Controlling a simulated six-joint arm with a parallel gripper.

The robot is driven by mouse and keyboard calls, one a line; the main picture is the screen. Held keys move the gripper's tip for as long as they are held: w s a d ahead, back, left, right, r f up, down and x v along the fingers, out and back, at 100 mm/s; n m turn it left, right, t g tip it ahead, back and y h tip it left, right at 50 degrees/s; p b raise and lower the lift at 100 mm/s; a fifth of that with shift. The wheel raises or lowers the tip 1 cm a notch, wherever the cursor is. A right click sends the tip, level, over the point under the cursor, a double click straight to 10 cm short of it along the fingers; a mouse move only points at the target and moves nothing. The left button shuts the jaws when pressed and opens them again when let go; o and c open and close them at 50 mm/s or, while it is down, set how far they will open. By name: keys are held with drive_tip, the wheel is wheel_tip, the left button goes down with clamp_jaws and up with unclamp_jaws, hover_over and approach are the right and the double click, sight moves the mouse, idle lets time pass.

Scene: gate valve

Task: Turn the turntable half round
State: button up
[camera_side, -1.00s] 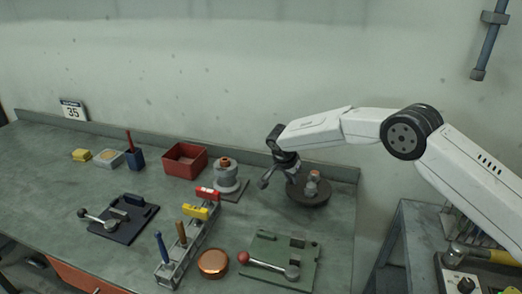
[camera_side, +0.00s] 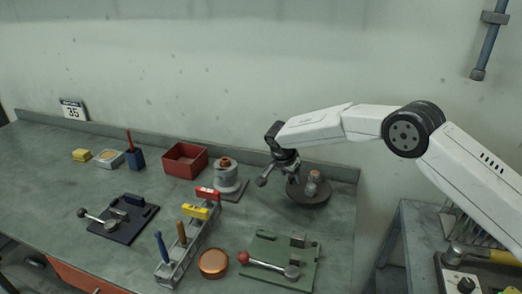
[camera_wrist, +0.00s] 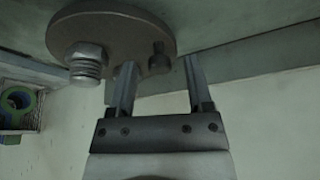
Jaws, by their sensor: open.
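The turntable (camera_side: 303,200) is a dark round disc at the back right of the bench, and it also shows at the top of the wrist view (camera_wrist: 112,30). A large hex bolt (camera_wrist: 86,62) and a small peg (camera_wrist: 159,60) stand on it. My gripper (camera_side: 278,174) is at the left side of the disc, pointing down. In the wrist view my gripper (camera_wrist: 160,72) is open, with the peg appearing between its two fingers. I cannot tell whether either finger touches the peg.
A stacked grey cylinder part (camera_side: 228,176) stands just left of my gripper, with a red bin (camera_side: 185,160) beyond it. A green plate with a red-knobbed lever (camera_side: 280,262) lies in front. A tool rack (camera_side: 184,250) and a copper tin (camera_side: 213,263) are front left.

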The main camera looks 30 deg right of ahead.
drive_tip(key=v, duration=0.6)
drive_tip(key=shift+a+r, duration=0.2)
drive_tip(key=shift+r, duration=0.05)
drive_tip(key=shift+s, duration=0.1)
drive_tip(key=shift+d, duration=0.1)
drive_tip(key=s+d+n+y, duration=0.1)
drive_tip(key=s+n, duration=0.3)
drive_tip(key=s, duration=0.7)
drive_tip(key=s+d+r+n+y, duration=0.1)
drive_tip(key=s+d+n, duration=0.3)
drive_tip(key=s, duration=0.7)
drive_tip(key=s+d+n+t+y, duration=0.1)
drive_tip(key=s+n, duration=0.4)
drive_tip(key=s, duration=0.6)
drive_tip(key=shift+d+r+n+y, duration=0.3)
drive_tip(key=shift+d+y, duration=0.2)
drive_tip(key=shift+d, duration=0.55)
